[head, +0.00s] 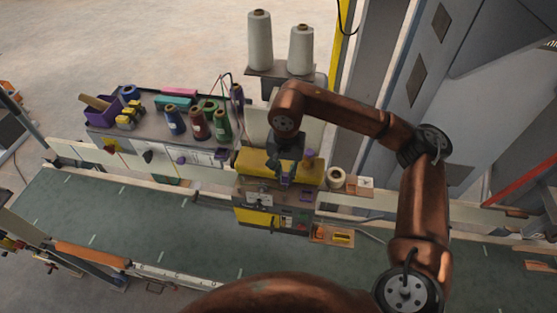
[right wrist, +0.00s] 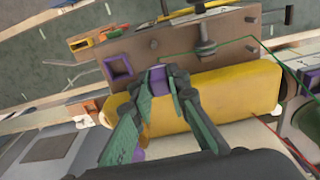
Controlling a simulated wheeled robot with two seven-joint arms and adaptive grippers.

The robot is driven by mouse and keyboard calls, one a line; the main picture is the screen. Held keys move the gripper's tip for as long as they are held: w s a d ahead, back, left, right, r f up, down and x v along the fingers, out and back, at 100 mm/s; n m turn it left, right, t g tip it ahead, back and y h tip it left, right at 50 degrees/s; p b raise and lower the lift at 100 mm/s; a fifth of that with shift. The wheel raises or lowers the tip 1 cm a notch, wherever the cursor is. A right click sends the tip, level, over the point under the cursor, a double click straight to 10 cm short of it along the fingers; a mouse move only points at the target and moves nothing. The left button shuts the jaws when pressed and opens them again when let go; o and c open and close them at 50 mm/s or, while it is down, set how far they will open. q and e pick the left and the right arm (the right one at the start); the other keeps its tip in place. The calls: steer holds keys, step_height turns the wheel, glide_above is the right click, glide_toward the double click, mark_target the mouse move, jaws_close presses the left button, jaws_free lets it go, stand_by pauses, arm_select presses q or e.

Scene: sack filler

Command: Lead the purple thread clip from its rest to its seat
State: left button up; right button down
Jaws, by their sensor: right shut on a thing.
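My right gripper (head: 284,179) is over the yellow-topped sewing or filling machine (head: 252,163), at its front edge. It also shows in the right wrist view (right wrist: 160,77), its fingertips shut on a small purple piece, the thread clip (right wrist: 157,74). The clip is close to the machine's brown front panel (right wrist: 226,30), above the yellow cover (right wrist: 210,98); whether it touches the panel I cannot tell. A square purple frame (right wrist: 118,67) sits on the panel, left of the clip and apart from it. My left gripper is not in view.
A green thread (right wrist: 236,41) runs along the panel and down right. Two white cones (head: 260,40) stand behind the machine. A grey table (head: 155,104) at left holds coloured spools and a purple bin (head: 106,113). A green conveyor (head: 130,225) runs in front. A white roll (head: 336,177) sits right.

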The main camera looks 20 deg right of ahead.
steer(key=shift+w+d, duration=0.1)
steer(key=s+d, duration=0.1)
steer(key=d, duration=0.1)
steer(key=s+d, duration=0.2)
steer(key=s+d+f, duration=0.1)
steer(key=shift+s+d, duration=0.3)
steer(key=shift+d, duration=0.1)
steer(key=shift+w+f, duration=0.1)
steer(key=shift+f, duration=0.2)
steer(key=shift+f+b, duration=0.3)
steer(key=shift+b, duration=0.05)
steer(key=shift+f+b, duration=0.75)
steer(key=shift+f, duration=0.05)
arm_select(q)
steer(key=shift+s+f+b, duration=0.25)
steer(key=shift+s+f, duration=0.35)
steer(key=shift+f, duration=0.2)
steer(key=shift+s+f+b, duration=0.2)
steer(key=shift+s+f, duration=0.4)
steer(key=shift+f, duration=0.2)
arm_select(e)
steer(key=shift+f, duration=0.55)
